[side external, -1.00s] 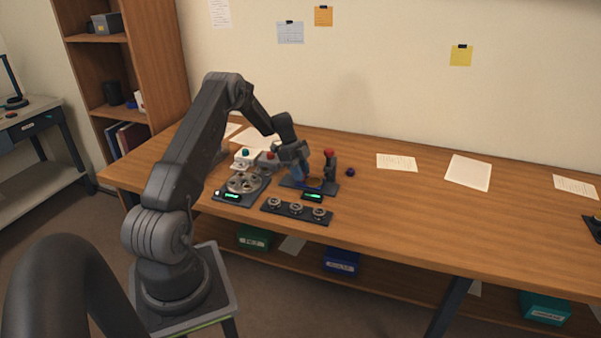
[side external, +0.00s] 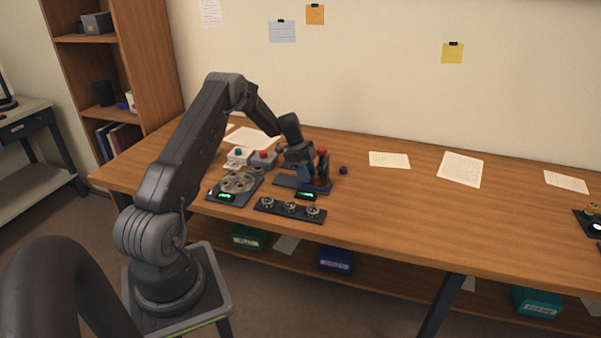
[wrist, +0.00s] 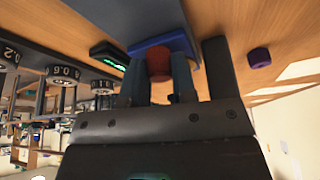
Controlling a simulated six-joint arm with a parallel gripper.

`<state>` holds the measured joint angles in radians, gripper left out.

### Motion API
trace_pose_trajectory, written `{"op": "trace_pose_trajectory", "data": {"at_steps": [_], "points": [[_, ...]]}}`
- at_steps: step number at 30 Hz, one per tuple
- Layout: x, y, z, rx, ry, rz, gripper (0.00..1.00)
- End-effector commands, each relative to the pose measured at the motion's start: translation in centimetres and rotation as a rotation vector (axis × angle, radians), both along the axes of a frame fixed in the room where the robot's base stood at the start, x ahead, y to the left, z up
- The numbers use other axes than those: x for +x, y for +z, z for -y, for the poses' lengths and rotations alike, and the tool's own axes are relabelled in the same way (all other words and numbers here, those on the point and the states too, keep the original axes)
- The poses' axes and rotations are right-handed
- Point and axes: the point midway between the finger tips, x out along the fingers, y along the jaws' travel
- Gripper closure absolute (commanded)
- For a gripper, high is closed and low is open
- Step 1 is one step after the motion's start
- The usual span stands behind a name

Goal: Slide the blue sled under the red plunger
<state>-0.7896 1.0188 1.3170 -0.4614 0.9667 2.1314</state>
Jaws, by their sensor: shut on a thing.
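The blue sled (side external: 328,187) sits on the right end of a dark base (side external: 287,181), beside the upright press post. It also shows in the wrist view (wrist: 180,42) beyond my fingers. The red plunger (side external: 322,151) tops the dark post, just right of my gripper. My gripper (side external: 305,174) is low over the base, shut on the sled; the grip itself is mostly hidden. In the wrist view, a red cylinder shows between the fingers (wrist: 158,90); I cannot tell whether it is part of the plunger. How far the sled lies under the plunger is unclear.
A dark rack with round lens parts (side external: 290,208) lies in front. A tray with a grey disc (side external: 238,183) is at left, with green and red button boxes (side external: 263,158) behind. A small purple cap (side external: 343,170) lies right of the post. The table farther right is mostly clear.

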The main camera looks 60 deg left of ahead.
Motion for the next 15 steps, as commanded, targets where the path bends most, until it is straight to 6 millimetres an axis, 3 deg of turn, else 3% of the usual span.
{"op": "trace_pose_trajectory", "data": {"at_steps": [4, 5, 12, 15], "points": [[0.43, 0.08, 0.38, -0.002, -0.002, 0.005, 1.0], [0.45, 0.08, 0.4, -0.003, -0.002, 0.005, 0.73], [0.33, 0.06, 0.32, -0.002, -0.002, 0.004, 0.5], [0.29, 0.05, 0.27, -0.002, -0.002, 0.004, 0.49]]}}
